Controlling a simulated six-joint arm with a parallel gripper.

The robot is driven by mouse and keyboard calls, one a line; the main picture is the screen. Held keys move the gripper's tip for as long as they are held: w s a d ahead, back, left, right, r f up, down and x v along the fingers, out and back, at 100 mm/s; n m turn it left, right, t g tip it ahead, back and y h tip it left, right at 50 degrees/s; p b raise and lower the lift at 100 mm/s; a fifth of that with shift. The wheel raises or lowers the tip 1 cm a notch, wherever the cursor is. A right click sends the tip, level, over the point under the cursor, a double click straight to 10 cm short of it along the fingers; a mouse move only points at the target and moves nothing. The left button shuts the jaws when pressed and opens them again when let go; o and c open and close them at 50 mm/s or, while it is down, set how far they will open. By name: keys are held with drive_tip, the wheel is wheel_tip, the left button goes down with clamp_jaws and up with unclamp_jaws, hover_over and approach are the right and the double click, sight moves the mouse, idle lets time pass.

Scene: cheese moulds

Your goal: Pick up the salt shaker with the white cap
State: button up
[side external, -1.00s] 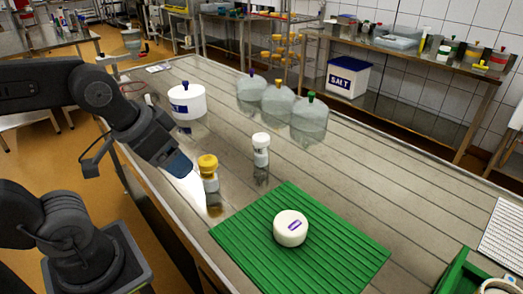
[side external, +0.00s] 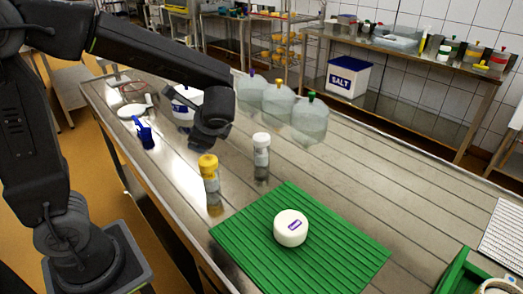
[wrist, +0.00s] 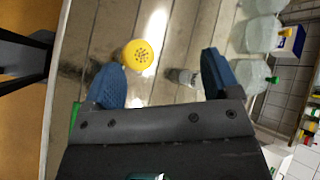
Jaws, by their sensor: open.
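The salt shaker with the white cap (side external: 261,155) stands upright on the steel table, behind the green mat. In the wrist view its clear body and pale top (wrist: 182,76) show between the fingers, nearer the right finger. The salt shaker with the yellow cap (side external: 209,172) stands to its left and nearer the mat; its round holed cap (wrist: 138,54) also lies between the fingers in the wrist view. My gripper (side external: 208,143) hangs above and to the left of the white-capped shaker. Its blue fingertips (wrist: 162,80) are apart with nothing held.
A white cheese (side external: 291,232) sits on the green mat (side external: 345,250). Several clear jugs (side external: 310,120) stand behind the white-capped shaker. A white tub (side external: 183,100) is partly hidden by my arm. A blue object (side external: 145,133) stands at left. The table right of the jugs is clear.

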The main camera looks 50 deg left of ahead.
drive_tip(key=w+a+f+m+t+y, duration=0.2)
drive_tip(key=w+f+m+y, duration=0.2)
drive_tip(key=w+m, duration=0.45)
drive_tip(key=m+t+y, duration=0.2)
drive_tip(key=m+t, duration=0.3)
hover_over(263, 151)
wheel_tip(263, 151, down, 4)
drive_tip(key=shift+m+t, duration=0.25)
drive_tip(key=shift+t, duration=0.05)
drive_tip(key=f, duration=0.6)
drive_tip(key=shift+s+d+f, duration=0.2)
drive_tip(key=shift+d+f, duration=0.1)
drive_tip(key=shift+f+x, duration=0.25)
drive_tip(key=shift+x, duration=0.8)
drive_tip(key=shift+w+a, duration=0.25)
drive_tip(key=shift+a, duration=0.15)
drive_tip(key=shift+c, duration=0.4)
